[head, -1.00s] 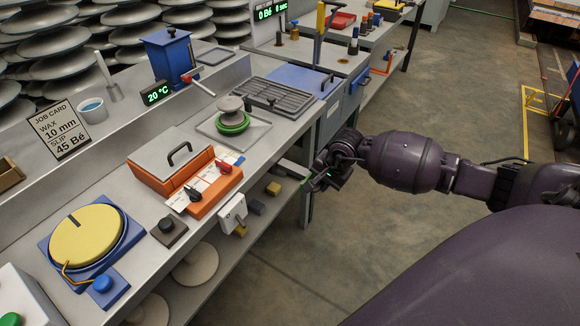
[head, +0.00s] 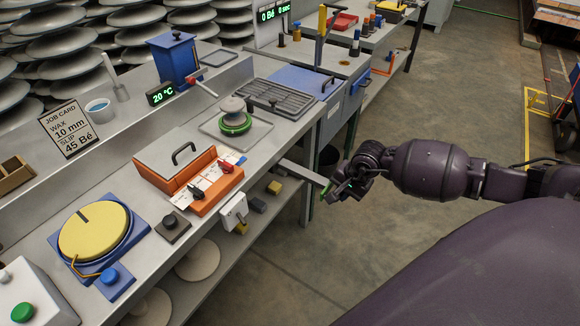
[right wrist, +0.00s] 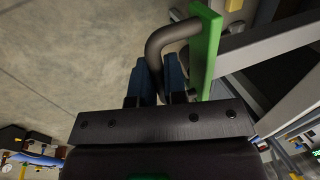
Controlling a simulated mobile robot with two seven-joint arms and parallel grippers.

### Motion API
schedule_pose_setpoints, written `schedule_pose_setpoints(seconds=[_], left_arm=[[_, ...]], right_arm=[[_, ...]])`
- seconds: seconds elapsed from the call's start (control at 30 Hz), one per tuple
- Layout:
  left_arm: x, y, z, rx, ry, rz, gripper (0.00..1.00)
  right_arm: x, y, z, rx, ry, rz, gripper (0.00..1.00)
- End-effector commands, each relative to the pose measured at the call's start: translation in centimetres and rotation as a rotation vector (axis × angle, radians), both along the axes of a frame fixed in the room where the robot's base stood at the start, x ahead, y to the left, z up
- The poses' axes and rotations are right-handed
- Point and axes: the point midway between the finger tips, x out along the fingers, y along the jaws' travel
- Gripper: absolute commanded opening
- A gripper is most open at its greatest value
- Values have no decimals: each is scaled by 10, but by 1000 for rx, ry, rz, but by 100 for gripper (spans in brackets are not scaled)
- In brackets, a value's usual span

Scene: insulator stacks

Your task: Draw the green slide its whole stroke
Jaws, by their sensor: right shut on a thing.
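The green slide has a green front plate (head: 326,190) on a grey bar (head: 300,173), which sticks out from under the bench top toward my right arm. In the right wrist view the green plate (right wrist: 206,48) stands upright beside the fingers, with a dark curved handle (right wrist: 168,36) on it. My right gripper (head: 341,187) is shut on this handle; its blue fingers (right wrist: 159,75) lie on either side of the handle's end. How far the bar reaches inside the bench is hidden. My left gripper is not in view.
The bench (head: 150,222) carries an orange box (head: 196,178), a yellow turntable (head: 93,231) and a green-ringed insulator (head: 235,121). A lower shelf (head: 222,250) holds discs and small blocks. The floor (head: 290,270) beside my right gripper is clear.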

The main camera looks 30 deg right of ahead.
Motion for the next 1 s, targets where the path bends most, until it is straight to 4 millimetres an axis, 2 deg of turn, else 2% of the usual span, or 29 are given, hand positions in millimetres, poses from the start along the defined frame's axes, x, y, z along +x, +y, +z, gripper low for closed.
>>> schedule_pose_setpoints(seconds=[0.53, 0.57, 0.8, 1.0], left_arm=[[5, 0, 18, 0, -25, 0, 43], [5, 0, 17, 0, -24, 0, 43], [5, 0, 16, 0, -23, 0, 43], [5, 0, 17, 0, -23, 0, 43]], right_arm=[[-35, -13, -1, 0, 5, 1, 0], [-34, -13, -2, 1, 5, 1, 16], [-33, -13, -1, 1, 4, 1, 52], [-32, -13, 0, 1, 0, 0, 53]])
